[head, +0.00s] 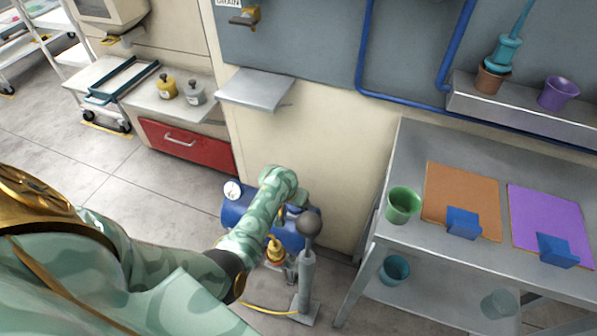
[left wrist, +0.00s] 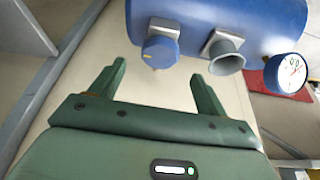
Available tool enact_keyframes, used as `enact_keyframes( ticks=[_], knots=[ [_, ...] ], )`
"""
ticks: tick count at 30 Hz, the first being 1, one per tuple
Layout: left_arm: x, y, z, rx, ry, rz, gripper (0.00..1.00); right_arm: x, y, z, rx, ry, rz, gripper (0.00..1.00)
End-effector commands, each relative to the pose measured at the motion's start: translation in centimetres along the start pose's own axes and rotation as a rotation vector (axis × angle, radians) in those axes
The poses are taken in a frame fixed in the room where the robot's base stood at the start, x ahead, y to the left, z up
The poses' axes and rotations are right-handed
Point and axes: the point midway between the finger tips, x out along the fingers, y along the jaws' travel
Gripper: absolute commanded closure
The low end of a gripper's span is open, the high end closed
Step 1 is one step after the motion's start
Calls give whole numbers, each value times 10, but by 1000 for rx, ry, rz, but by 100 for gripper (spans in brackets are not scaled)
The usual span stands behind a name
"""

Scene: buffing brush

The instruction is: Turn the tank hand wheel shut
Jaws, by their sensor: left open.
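The blue tank (head: 232,212) lies low by the cream wall in the head view, partly hidden behind my left arm. In the left wrist view the tank (left wrist: 262,22) fills the top right. A blue round knob with a yellow mark (left wrist: 161,50), seemingly the hand wheel, sits on its side. My left gripper (left wrist: 158,72) is open and empty, its two fingers on either side of the knob in the picture. I cannot tell the remaining depth; no contact shows. In the head view the knob and fingers are hidden. My right gripper is not in view.
A grey flared outlet (left wrist: 226,56) and a white dial gauge (left wrist: 287,73) sit beside the knob. A post with a dark ball (head: 309,223) stands close right of my arm. A grey bench (head: 432,245) is at the right; a red drawer (head: 190,148) is at the left.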

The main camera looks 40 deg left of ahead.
Motion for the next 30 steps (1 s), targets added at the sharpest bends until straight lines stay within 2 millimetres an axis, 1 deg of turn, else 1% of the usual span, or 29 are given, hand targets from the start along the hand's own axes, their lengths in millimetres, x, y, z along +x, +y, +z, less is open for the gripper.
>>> enact_keyframes(
  ticks=[1, 3, 6, 11, 19, 20, 21, 23, 24, 25, 30],
  knots=[
    [20, 0, 5, 1, -7, -2, 24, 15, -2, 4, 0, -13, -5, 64],
    [33, 0, 4, 1, -6, -1, 24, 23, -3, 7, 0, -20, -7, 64],
    [45, 0, 3, 0, -5, 0, 24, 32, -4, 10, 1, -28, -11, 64],
    [53, 0, 0, 0, 0, 0, 24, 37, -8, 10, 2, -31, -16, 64],
    [52, 0, -1, -1, 2, 0, 24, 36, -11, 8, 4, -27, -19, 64],
    [52, 0, -1, -1, 2, 0, 27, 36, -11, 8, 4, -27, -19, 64],
    [52, 0, -1, -1, 2, 0, 38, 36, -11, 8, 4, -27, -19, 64],
    [52, 0, -1, 0, 1, 0, 55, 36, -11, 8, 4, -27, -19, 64],
    [52, 0, -1, 0, 1, 0, 66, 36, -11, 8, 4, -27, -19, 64],
    [52, 0, -1, 0, 1, 0, 69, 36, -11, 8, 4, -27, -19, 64],
    [52, 0, -1, 3, 1, 1, 69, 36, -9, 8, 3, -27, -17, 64]
  ],
)
